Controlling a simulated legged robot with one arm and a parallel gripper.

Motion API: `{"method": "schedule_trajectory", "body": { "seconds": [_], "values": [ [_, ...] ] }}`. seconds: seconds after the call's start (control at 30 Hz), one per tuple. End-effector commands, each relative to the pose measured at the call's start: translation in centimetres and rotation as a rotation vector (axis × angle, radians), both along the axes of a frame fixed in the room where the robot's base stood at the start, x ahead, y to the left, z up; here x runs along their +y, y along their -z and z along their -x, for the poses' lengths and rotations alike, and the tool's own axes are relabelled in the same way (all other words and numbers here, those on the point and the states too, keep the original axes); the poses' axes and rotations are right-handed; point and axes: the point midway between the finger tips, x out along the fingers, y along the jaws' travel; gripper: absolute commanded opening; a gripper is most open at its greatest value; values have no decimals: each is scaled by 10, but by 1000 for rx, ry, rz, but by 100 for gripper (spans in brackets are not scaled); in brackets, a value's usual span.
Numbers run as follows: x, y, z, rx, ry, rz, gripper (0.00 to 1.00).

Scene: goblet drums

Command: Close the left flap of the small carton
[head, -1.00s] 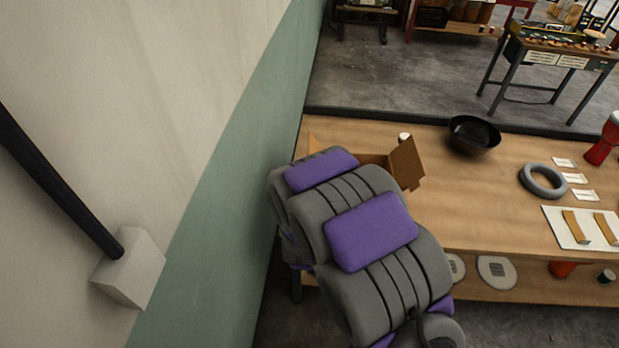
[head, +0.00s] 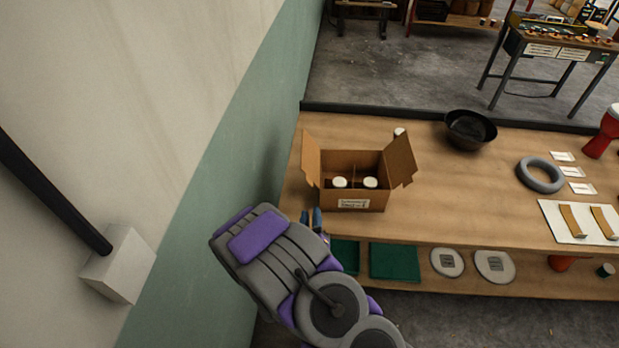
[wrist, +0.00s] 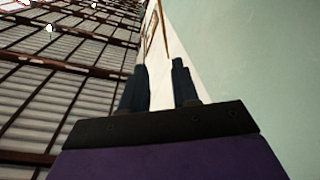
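The small carton (head: 352,198) stands open on the workbench, close to the wall, in the head view. Its left flap (head: 311,158) stands up and leans outward to the left. Its right flap (head: 400,159) also stands up, leaning right. Two white-topped items (head: 340,182) show inside, with a divider behind them. My gripper (head: 311,218) is in front of the carton's lower left corner, at the bench's front edge, apart from the flap. In the wrist view my gripper (wrist: 163,82) shows two dark fingers with a gap between them and nothing held.
The green wall (head: 240,160) rises close to the left of the carton. A black bowl (head: 470,129), a grey ring (head: 540,175) and a white board (head: 580,222) lie right on the workbench (head: 450,205). A small white-topped item (head: 399,132) stands behind the carton.

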Motion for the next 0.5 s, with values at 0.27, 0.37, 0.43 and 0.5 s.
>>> {"method": "schedule_trajectory", "body": {
  "seconds": [0.27,0.37,0.43,0.5],
  "values": [
    [11,6,-28,-5,0,4,30],
    [10,6,-36,-3,1,3,30],
    [9,5,-42,-3,2,3,30],
    [7,4,-47,-3,1,4,30]
  ]
}}
